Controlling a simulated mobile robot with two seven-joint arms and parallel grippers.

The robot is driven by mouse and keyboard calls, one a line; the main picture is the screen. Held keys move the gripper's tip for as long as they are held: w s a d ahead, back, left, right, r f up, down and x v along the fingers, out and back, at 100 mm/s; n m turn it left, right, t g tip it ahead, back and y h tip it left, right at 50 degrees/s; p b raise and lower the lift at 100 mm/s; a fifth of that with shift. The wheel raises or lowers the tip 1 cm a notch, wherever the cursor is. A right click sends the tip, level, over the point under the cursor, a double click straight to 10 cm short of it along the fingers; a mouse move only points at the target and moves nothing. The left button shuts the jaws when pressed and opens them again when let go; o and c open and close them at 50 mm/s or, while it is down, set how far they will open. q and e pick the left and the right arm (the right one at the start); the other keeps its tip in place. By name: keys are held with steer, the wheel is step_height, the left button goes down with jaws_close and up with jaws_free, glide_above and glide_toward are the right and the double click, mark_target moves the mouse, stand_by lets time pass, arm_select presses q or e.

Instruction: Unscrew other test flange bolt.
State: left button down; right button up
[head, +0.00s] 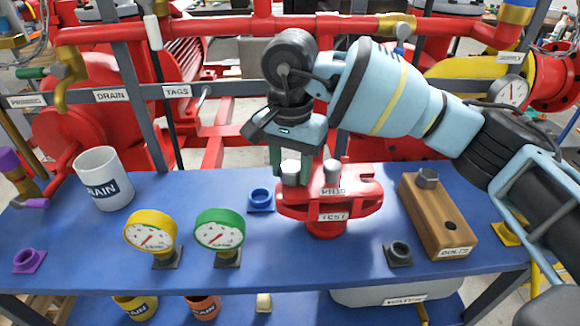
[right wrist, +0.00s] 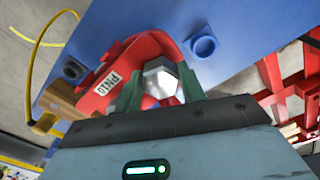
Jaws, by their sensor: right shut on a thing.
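The red test flange (head: 325,215), labelled TEST, stands on the blue bench. My right gripper (head: 290,165) points down over the left bolt. In the right wrist view its green fingers (right wrist: 160,90) are shut around the bolt's hex head (right wrist: 160,78). The wooden block (head: 438,215), labelled BOLTS, has one bolt (head: 427,178) in its rear hole and an empty front hole. My left gripper is not in view.
On the bench (head: 330,270) stand a yellow gauge (head: 150,231), a green gauge (head: 219,230) and a white DRAIN mug (head: 103,178). A blue socket (head: 260,199) and a dark socket (head: 398,253) flank the flange. Red pipes (head: 230,28) run behind.

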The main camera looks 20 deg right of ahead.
steer(key=o, duration=1.1)
steer(key=shift+r, duration=0.1)
step_height(320, 180, up, 7)
steer(key=shift+f, duration=0.15)
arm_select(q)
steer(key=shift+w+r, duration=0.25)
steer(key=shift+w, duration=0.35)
arm_select(e)
steer(key=shift+r, duration=0.5)
